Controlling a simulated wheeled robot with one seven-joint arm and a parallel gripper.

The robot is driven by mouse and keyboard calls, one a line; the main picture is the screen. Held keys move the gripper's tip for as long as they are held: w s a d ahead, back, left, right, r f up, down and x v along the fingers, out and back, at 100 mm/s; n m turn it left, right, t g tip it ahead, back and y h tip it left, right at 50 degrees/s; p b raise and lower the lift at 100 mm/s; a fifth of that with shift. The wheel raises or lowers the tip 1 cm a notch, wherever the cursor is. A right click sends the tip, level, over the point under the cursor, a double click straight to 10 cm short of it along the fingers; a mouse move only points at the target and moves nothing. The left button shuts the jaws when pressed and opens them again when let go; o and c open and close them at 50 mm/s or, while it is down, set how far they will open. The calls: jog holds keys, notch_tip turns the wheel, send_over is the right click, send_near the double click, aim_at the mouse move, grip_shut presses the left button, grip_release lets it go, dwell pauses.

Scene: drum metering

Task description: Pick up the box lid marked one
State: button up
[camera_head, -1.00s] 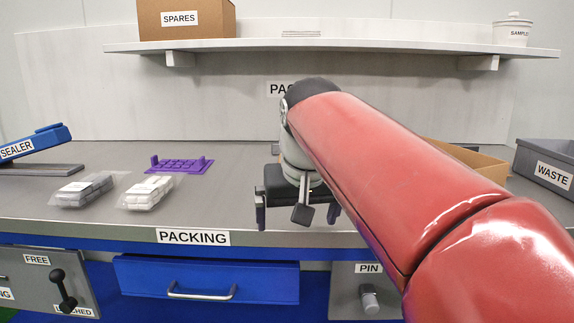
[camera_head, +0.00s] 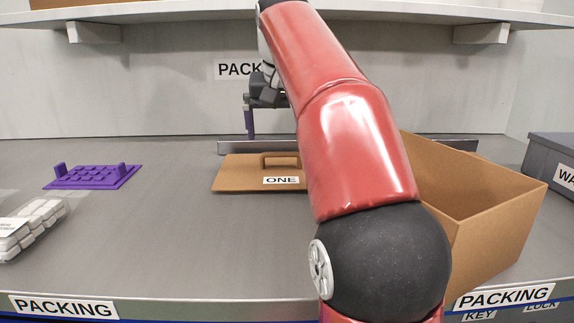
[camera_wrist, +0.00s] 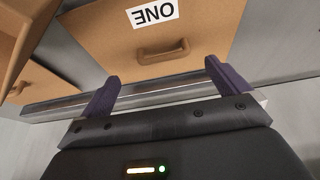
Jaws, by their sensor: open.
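The box lid marked one (camera_head: 235,174) is a flat brown board with a raised handle and a white "ONE" label, lying on the bench in the head view. My red arm covers its right end there. The lid also shows in the wrist view (camera_wrist: 205,25), with its handle (camera_wrist: 163,51) ahead of the fingers. My gripper (camera_wrist: 160,82) is open and empty, its two purple fingers apart. In the head view my gripper (camera_head: 250,122) is partly hidden by my arm, behind and above the lid. It does not touch the handle.
An open brown box (camera_head: 500,215) stands right of my arm, a grey waste bin (camera_head: 553,160) beyond it. A low metal rail (camera_head: 232,146) runs behind the lid. A purple rack (camera_head: 92,177) and a bagged pack (camera_head: 35,225) lie left. Bench between them and the lid is clear.

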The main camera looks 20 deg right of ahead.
aim_at(281, 153)
jog(key=shift+b+x, duration=0.35)
jog(key=shift+x, duration=0.6)
jog(key=x, duration=0.1)
jog(key=b+x, duration=0.1)
jog(key=x, duration=0.3)
jog(key=shift+w+a+f, duration=0.15)
jog(key=shift+w, duration=0.2)
jog(key=c, duration=0.9)
jog(key=shift+o, duration=0.2)
jog(key=shift+r, duration=0.2)
